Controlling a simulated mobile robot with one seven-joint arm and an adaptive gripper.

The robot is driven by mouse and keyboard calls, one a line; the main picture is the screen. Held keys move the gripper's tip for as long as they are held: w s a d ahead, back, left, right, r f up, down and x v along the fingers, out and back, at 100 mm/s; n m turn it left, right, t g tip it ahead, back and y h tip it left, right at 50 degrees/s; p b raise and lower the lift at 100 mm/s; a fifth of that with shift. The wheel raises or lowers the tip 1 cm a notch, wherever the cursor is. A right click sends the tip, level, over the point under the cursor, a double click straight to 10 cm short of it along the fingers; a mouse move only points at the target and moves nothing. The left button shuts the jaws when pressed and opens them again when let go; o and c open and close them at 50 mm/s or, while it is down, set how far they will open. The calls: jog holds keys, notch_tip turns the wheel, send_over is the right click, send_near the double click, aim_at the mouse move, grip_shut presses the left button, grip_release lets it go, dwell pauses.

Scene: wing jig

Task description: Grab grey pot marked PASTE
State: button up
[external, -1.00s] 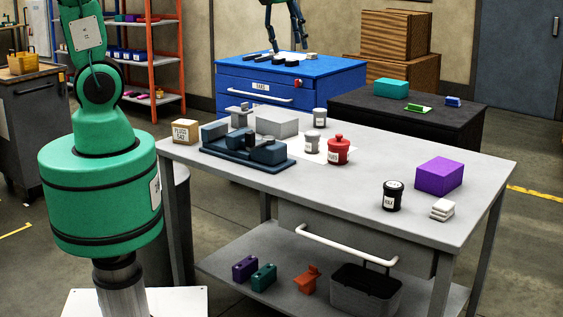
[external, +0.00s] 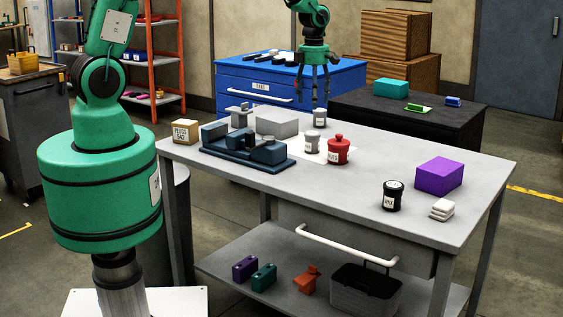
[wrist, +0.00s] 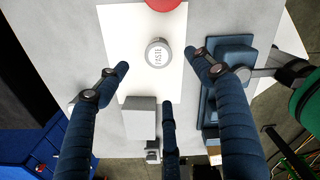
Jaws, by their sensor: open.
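A grey pot with a round pale lid reading PASTE (wrist: 157,53) stands upright on a white sheet in the wrist view. In the external view I take it as the grey pot (external: 312,143) just left of the red pot; its label is too small to read there. My gripper (external: 313,95) hangs above the far side of the bench, fingers down, open and empty. In the wrist view its three spread fingers (wrist: 160,75) frame the space around and below the pot, none visibly touching it.
A red pot (external: 339,150) stands close beside the grey pot. A second grey pot (external: 320,118) is farther back. A blue fixture (external: 245,148) and a grey block (external: 277,122) are to the left.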

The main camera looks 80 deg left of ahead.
aim_at(312, 133)
jog(key=shift+a+f+n, duration=0.4)
jog(key=shift+f, duration=0.2)
jog(key=shift+f, duration=0.1)
jog(key=shift+f+b, duration=0.55)
jog(key=shift+f, duration=3.65)
jog(key=shift+f, duration=0.1)
jog(key=shift+f+b, duration=0.55)
jog(key=shift+f, duration=1.95)
jog(key=c, duration=1.4)
